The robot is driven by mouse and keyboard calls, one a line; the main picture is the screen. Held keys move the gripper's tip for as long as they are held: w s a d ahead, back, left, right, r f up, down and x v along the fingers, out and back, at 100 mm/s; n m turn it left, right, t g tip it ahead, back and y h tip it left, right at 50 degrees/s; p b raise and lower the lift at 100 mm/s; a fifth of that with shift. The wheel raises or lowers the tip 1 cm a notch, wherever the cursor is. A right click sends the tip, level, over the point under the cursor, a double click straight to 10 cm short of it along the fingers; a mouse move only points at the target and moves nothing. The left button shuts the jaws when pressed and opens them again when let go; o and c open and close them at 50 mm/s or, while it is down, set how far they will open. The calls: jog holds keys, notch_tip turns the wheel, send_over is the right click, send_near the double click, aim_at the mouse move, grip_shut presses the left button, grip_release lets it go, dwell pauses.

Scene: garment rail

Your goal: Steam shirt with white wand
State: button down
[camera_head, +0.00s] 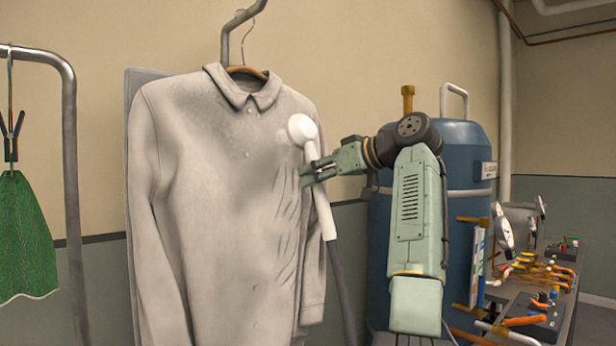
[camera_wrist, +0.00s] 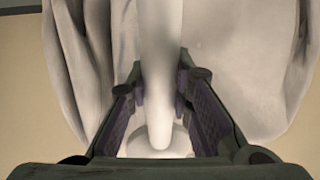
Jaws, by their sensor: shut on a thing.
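A light grey collared shirt (camera_head: 215,190) hangs on a hanger from a hook. Dark wrinkle lines show on its right side, below the wand's head. The white wand (camera_head: 321,202) is upright in front of the shirt's right side, its round head at chest height. My gripper (camera_head: 306,174) is shut on the wand's handle below the head. In the wrist view the wand (camera_wrist: 160,80) runs between the two fingers (camera_wrist: 160,105), with the shirt (camera_wrist: 240,60) behind it. I cannot tell whether the head touches the cloth.
A grey hose (camera_head: 342,285) hangs from the wand's lower end. A blue tank (camera_head: 465,190) stands behind my arm on the right. A bench with orange-handled tools (camera_head: 540,290) is at far right. A metal rail (camera_head: 70,180) with a green cloth (camera_head: 22,240) is at left.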

jog(key=shift+w+d+r, duration=0.1)
jog(key=shift+w+d, duration=0.1)
notch_tip(320, 180, down, 38)
jog(key=b, duration=2.4)
jog(key=shift+w+d+r+b, duration=0.2)
jog(key=shift+w+d+b, duration=0.05)
jog(key=shift+d+b, duration=0.15)
dwell(1.0)
dwell(0.5)
jog(key=s+d+b, duration=0.1)
jog(key=s+d, duration=0.6)
jog(key=shift+b, duration=0.3)
jog(key=shift+s, duration=0.1)
